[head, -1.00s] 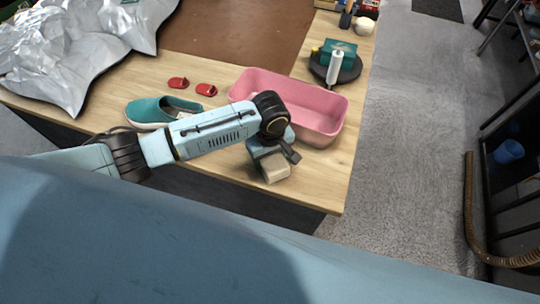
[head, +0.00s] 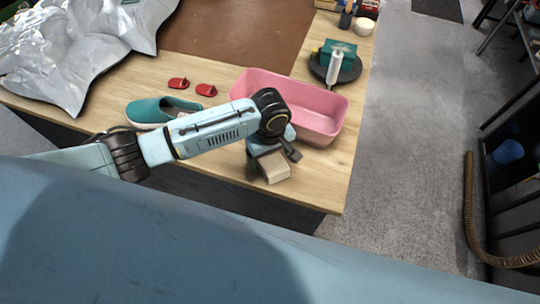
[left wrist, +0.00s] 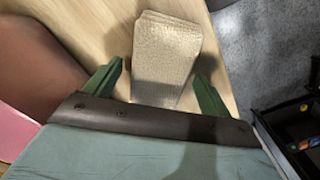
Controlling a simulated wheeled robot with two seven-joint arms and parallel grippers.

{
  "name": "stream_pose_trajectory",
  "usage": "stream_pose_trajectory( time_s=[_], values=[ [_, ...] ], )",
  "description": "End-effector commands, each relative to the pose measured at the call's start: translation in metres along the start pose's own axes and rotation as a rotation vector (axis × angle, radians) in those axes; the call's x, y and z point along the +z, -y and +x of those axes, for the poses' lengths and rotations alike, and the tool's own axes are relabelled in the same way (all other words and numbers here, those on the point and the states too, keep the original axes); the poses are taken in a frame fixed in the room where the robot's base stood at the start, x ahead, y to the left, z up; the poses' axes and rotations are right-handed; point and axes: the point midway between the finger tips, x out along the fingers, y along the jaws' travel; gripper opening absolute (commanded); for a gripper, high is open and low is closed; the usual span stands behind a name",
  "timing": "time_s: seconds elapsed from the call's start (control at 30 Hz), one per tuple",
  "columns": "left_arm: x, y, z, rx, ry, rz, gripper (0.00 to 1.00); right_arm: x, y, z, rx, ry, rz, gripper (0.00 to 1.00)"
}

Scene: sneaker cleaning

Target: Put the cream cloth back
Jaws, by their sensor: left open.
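The cream cloth (head: 274,167) is a folded beige block on the wooden table near its front right edge. It also shows in the left wrist view (left wrist: 166,60), lying between the two green fingers. My left gripper (head: 270,160) is over the cloth in the head view. In the left wrist view its fingers (left wrist: 155,88) are open, one on each side of the cloth, with a visible gap on the left side. Part of the cloth is hidden by the gripper. My right gripper is in neither view.
A pink tub (head: 322,122) stands just behind my left gripper. A teal shoe (head: 150,110) and two red brushes (head: 206,90) lie to the left. A dark round tray (head: 352,72) holds a white tube and a green box. The table (head: 325,190) is clear at the front right corner.

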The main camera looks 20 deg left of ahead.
Motion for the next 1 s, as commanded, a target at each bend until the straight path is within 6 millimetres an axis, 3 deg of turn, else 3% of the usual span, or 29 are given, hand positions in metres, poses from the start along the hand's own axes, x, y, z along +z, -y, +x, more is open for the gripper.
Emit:
stream_pose_trajectory(
  time_s=[0.3,0.5,0.7,1.0],
  values=[
    [-0.001,-0.001,-0.069,0.005,-0.001,0.000,0.83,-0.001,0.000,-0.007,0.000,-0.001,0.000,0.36],
    [0.000,-0.001,-0.100,0.003,0.000,0.000,0.83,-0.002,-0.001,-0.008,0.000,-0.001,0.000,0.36],
    [0.000,0.000,-0.110,0.001,0.000,0.000,0.83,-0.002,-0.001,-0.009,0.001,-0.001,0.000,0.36],
    [0.001,0.000,-0.109,0.003,0.002,0.005,0.83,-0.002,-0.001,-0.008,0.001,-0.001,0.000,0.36]
  ],
)
